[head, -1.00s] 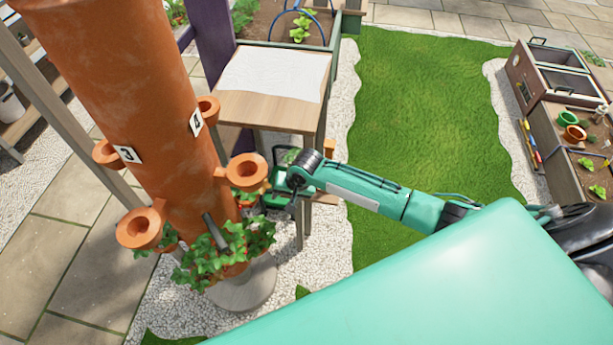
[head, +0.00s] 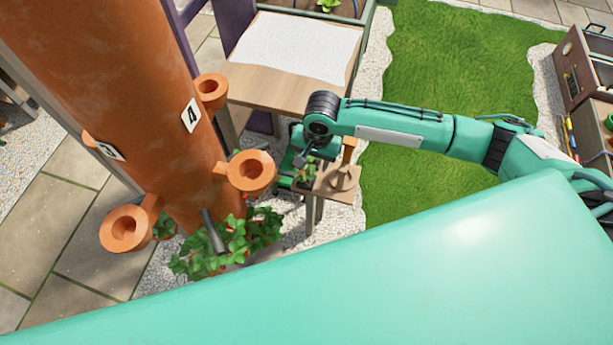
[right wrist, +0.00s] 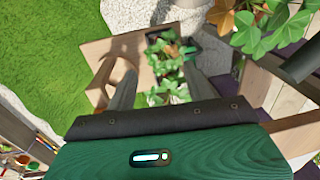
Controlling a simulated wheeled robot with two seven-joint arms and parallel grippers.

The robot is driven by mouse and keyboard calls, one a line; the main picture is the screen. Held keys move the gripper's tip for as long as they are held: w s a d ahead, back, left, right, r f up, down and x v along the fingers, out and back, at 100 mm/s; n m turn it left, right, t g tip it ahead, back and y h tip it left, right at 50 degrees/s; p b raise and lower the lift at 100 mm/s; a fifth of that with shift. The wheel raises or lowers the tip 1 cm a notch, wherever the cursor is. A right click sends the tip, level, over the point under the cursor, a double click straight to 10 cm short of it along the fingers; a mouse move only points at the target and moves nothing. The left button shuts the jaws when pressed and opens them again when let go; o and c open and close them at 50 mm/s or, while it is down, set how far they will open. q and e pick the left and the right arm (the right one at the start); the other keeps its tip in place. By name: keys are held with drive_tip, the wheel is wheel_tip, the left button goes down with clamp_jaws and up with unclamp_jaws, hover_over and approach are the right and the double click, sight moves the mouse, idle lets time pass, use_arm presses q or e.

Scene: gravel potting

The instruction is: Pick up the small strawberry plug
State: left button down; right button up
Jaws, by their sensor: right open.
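The small strawberry plug, a little plant with green leaves and some red, shows between my right gripper's fingers in the right wrist view (right wrist: 164,66). In the head view it is a small leafy patch (head: 306,172) on a small wooden shelf (head: 325,189), partly hidden by the gripper. My right gripper (head: 304,163) points down at it and is open. In the right wrist view its two grey fingers (right wrist: 160,88) stand on either side of the leaves. I cannot tell whether they touch the plant. My left gripper is not in view.
The orange tower (head: 130,90) with cup-shaped holders stands left of the gripper; one holder (head: 251,171) is close by. Leafy plants (head: 228,240) grow at its lower part. A wooden table (head: 275,85) with a white sheet stands behind. Grass lies to the right.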

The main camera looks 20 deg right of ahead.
sight(307, 172)
drive_tip(key=shift+w+a+f, duration=0.1)
drive_tip(key=shift+a+f, duration=0.1)
drive_tip(key=shift+f, duration=0.85)
drive_tip(key=shift+s+a+f, duration=0.1)
drive_tip(key=shift+a+f, duration=0.15)
drive_tip(key=shift+f, duration=0.75)
drive_tip(key=shift+w+a+f, duration=0.1)
drive_tip(key=shift+a+f, duration=0.1)
drive_tip(key=shift+f, duration=0.85)
drive_tip(key=shift+c, duration=0.2)
drive_tip(key=c, duration=0.7)
